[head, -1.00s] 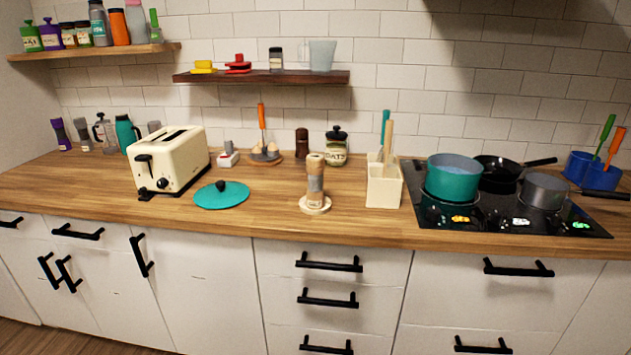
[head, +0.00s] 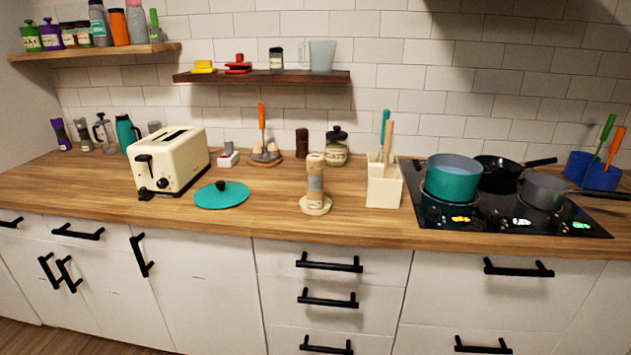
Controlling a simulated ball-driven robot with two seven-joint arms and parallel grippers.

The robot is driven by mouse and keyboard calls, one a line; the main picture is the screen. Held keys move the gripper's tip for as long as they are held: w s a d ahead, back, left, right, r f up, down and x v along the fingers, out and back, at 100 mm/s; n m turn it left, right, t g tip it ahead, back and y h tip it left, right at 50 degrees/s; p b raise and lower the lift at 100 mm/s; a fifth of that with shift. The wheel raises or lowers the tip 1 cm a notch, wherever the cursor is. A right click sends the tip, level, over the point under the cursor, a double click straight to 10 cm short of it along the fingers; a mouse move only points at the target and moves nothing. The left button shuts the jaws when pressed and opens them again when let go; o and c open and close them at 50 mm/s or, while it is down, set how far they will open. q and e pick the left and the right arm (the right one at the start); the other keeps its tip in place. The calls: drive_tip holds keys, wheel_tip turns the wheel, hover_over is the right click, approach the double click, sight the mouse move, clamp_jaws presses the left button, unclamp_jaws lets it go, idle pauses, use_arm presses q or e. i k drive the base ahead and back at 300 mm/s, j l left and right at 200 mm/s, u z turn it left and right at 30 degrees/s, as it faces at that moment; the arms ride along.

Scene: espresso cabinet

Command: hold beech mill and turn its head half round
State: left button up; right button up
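The beech mill (head: 315,180) stands upright near the front middle of the wooden counter. It has a pale wood head, a greyish middle band and a pale round base or coaster (head: 316,206) under it. Nothing touches the mill. Neither of my grippers shows in the head view, so I cannot see whether they are open or shut.
A cream utensil holder (head: 384,190) stands close to the mill's right. A teal lid (head: 221,196) and a cream toaster (head: 168,160) are to the left. A dark brown mill (head: 302,143) and a jar (head: 336,147) stand behind. The black hob (head: 500,212) is farther right.

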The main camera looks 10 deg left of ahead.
sight(314, 160)
drive_tip(key=i+j+z, duration=0.25)
drive_tip(key=i+j, duration=0.15)
drive_tip(key=j, duration=0.2)
drive_tip(key=i+j+z, duration=0.1)
drive_tip(key=j, duration=0.25)
drive_tip(key=i+j+z, duration=0.1)
drive_tip(key=i+j, duration=0.2)
